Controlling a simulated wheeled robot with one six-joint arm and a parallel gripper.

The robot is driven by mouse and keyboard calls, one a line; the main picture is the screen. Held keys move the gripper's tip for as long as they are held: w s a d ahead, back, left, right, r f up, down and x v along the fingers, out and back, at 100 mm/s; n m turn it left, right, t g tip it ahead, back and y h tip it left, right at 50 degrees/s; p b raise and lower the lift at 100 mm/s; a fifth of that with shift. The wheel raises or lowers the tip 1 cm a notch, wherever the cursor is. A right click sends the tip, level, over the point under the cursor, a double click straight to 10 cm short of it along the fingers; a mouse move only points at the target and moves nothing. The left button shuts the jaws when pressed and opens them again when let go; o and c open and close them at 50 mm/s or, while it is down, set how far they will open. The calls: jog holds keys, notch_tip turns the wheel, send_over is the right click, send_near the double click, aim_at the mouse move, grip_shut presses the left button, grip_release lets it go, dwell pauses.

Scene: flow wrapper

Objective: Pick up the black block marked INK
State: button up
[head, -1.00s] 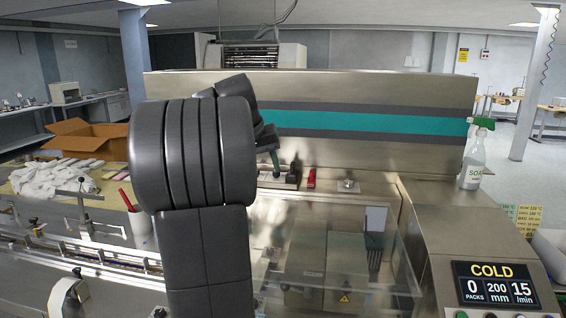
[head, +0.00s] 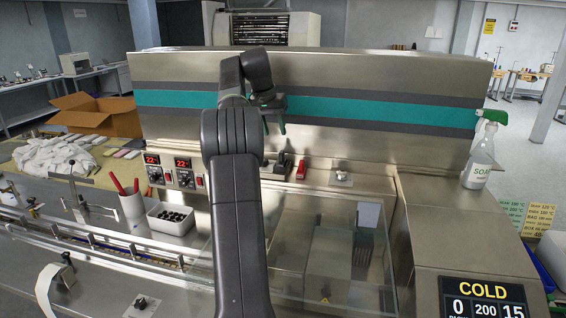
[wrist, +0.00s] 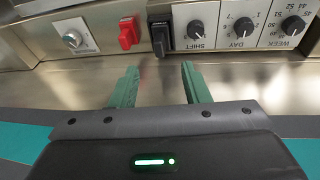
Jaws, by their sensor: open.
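A small black block (wrist: 159,36) sits at the panel's edge in the wrist view, between a red block and the SHIFT dial; no INK lettering can be read on it. In the head view the black block (head: 281,164) shows small, just below my gripper. My gripper (wrist: 160,70) is open and empty, its two green fingers pointing toward the block, which lies ahead of the gap between them. In the head view my gripper (head: 276,128) hangs in front of the teal-striped steel wall, apart from the block.
A red block (wrist: 128,33) and a round key switch (wrist: 74,37) lie left of the black block. Dials marked SHIFT (wrist: 195,29), DAY and WEEK stand close on its right. A clear cover (head: 325,230) lies in front. A white bin (head: 154,224) holds black pieces.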

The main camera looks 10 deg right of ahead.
aim_at(281, 152)
jog(key=x, duration=0.4)
jog(key=p+x, duration=0.1)
jog(key=x, duration=0.4)
jog(key=shift+w+d+f, duration=0.1)
jog(key=shift+w+d, duration=0.15)
grip_shut()
